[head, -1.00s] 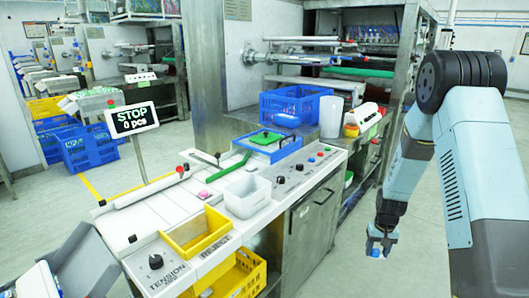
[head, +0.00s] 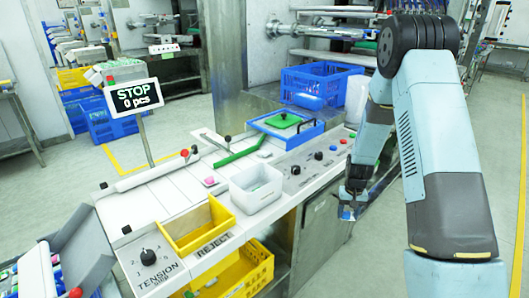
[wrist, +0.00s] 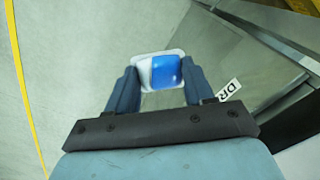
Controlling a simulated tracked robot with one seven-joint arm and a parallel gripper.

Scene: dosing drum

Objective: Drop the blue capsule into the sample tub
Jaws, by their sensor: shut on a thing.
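My gripper (head: 348,205) is shut on the blue capsule (wrist: 166,71), which is blue and white and sits between the two fingertips in the wrist view. In the head view the capsule (head: 347,215) is a small blue spot under the gripper. A white open tub (head: 257,202), which looks like the sample tub, stands on the machine's counter. It carries no label that I can read. My gripper is to the right of the tub, apart from it and beyond the counter's front edge, with floor beneath it in the wrist view.
A control panel (head: 312,168) with knobs and buttons lies between tub and gripper. Behind are a blue tray with a green lid (head: 283,120) and a blue crate (head: 322,82). A STOP sign (head: 133,97) stands left.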

